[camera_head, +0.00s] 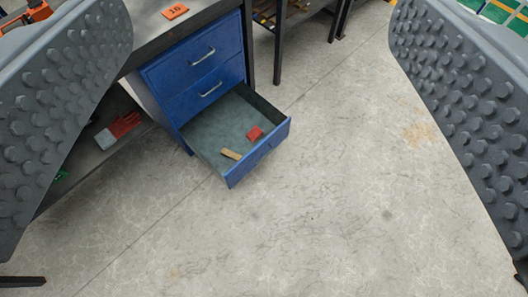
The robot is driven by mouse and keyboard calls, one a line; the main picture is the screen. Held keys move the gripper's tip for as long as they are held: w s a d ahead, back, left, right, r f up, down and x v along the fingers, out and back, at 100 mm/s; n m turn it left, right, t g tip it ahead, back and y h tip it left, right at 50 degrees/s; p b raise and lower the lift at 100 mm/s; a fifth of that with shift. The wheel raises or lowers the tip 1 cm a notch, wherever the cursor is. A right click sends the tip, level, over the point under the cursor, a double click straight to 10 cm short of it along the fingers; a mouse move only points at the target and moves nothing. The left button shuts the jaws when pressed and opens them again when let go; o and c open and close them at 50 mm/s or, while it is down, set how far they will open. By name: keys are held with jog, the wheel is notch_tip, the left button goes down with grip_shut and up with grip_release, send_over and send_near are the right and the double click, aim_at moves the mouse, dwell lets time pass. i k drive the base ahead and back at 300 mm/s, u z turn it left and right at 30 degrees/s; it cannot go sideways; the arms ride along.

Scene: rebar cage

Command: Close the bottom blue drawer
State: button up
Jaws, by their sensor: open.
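The bottom blue drawer (258,156) is pulled out from a blue drawer cabinet under a workbench, left of centre. A red block (254,134) and a tan piece (231,154) lie on its grey floor. Two blue drawers above it, the top one (190,56) and the middle one (207,92), are shut and have silver handles. My gripper (262,120) is open, with one dark studded finger at the left edge and the other at the right edge. Neither finger appears to touch the drawer. The outer front face of the bottom drawer shows only at a steep angle.
The workbench top (130,40) carries an orange tag marked 16 (175,12). A red and grey item (118,130) lies on the shelf under the bench. Dark table legs (278,50) stand behind the cabinet. The concrete floor (330,200) in front and to the right is clear.

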aim_at(226, 122)
jog(key=k, duration=1.3)
jog(key=z, duration=0.5)
jog(key=i, duration=2.45)
jog(key=u, duration=0.8)
